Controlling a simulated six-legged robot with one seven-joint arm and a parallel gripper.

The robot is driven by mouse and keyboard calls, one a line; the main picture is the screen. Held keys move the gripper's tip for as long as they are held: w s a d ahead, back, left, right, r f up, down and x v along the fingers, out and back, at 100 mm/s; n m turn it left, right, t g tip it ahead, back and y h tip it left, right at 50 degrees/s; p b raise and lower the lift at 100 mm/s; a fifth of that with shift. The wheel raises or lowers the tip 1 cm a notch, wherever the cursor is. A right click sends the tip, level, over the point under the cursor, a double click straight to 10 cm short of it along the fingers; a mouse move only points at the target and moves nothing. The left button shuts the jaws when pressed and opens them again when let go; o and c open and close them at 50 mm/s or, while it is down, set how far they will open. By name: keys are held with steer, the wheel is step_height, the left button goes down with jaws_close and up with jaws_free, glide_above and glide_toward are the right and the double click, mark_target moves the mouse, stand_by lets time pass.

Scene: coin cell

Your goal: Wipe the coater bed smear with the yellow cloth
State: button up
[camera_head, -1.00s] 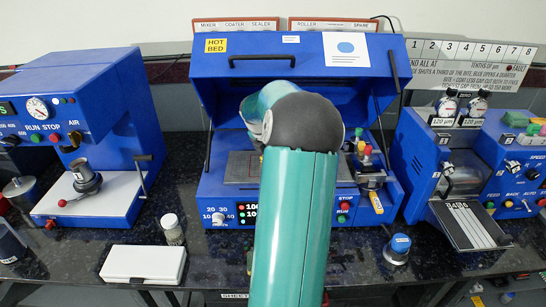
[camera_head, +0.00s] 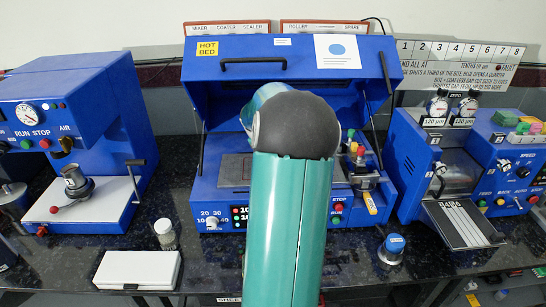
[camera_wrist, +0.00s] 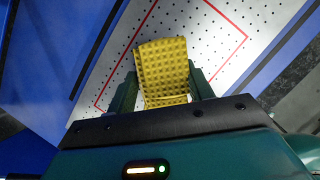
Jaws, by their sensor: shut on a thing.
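The yellow cloth (camera_wrist: 162,68), with a waffle texture, is held between the two dark fingers of my gripper (camera_wrist: 164,92) in the wrist view. It covers part of a pale perforated bed (camera_wrist: 115,72) with a red outline. I cannot tell whether the cloth touches the bed. No smear can be made out on the visible bed; the cloth and gripper hide part of it. In the head view the blue coater (camera_head: 290,70) stands with its lid raised, and its grey bed (camera_head: 236,166) is largely hidden behind my arm. My gripper is hidden there.
A blue press machine (camera_head: 75,120) stands at left and a blue roller machine (camera_head: 425,150) at right. A white box (camera_head: 137,270), a small jar (camera_head: 165,235) and a blue-capped container (camera_head: 394,247) stand on the dark speckled counter (camera_head: 60,260). The raised lid bounds the space above the bed.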

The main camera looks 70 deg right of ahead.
steer(key=shift+s+a+f, duration=0.2)
steer(key=shift+s+a, duration=0.1)
steer(key=shift+a, duration=0.25)
steer(key=shift+s+a+r, duration=0.1)
steer(key=shift+s+a, duration=0.3)
steer(key=shift+a, duration=0.4)
steer(key=shift+s+a, duration=0.4)
steer(key=shift+a, duration=0.4)
steer(key=shift+w+d+r, duration=0.1)
steer(key=shift+w+d, duration=0.2)
steer(key=shift+d, duration=0.3)
steer(key=shift+w+d+f, duration=0.1)
steer(key=shift+w+d, duration=0.2)
steer(key=shift+d, duration=0.3)
steer(key=shift+w+d+r, duration=0.1)
steer(key=shift+w+d, duration=0.2)
steer(key=shift+d, duration=0.3)
steer(key=shift+w+d, duration=0.45)
steer(key=shift+d, duration=0.35)
steer(key=shift+w+d, duration=0.4)
steer(key=shift+d, duration=0.4)
steer(key=shift+f, duration=0.2)
steer(key=shift+r, duration=3.05)
steer(key=shift+r, duration=0.1)
steer(key=shift+r, duration=1.4)
